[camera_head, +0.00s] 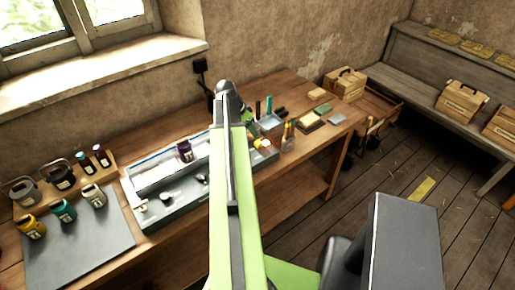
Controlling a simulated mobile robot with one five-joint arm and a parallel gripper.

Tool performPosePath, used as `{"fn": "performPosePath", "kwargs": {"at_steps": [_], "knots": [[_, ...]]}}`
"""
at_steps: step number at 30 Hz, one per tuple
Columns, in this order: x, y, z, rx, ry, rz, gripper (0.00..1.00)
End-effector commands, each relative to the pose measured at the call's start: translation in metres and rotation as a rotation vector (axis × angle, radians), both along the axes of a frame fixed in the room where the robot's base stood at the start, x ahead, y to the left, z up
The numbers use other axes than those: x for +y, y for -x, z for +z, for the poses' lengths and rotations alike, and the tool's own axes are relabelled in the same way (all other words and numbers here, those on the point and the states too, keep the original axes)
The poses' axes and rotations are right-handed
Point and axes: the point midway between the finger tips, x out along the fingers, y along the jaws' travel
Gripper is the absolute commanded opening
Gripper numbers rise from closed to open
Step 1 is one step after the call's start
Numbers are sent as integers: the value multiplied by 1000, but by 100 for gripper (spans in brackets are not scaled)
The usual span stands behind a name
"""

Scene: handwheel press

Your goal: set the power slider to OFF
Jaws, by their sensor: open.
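A long grey machine (190,200) with a pale top bed lies on the wooden workbench, left of and behind my arm. Small knobs or levers (202,179) show on its front part. An orange lamp (262,143) glows at its right end, just right of my arm. I cannot make out the power slider or its setting; it is too small to tell or hidden behind my arm. My green and black arm rises through the middle of the view and covers part of the machine. My gripper's fingers do not show.
A dark mat (80,245) with several small jars lies at the bench's left. A dark purple jar (184,151) stands on the machine's bed. Blocks (313,122) and a wooden box (344,84) stand at the right end. The floor (400,175) right of the bench is mostly clear.

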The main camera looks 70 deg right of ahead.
Motion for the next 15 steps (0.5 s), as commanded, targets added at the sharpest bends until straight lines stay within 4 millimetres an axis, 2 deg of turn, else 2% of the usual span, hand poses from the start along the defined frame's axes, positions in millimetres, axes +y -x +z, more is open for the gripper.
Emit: {"fn": "performPosePath", "kwargs": {"at_steps": [1, 9, 12, 15], "knots": [[-5, 2, -22, -1, 0, -2, 49], [-24, 15, -76, -1, 0, -2, 49], [-30, 19, -91, 0, -1, -2, 49], [-33, 21, -97, 0, -1, -1, 49]]}}
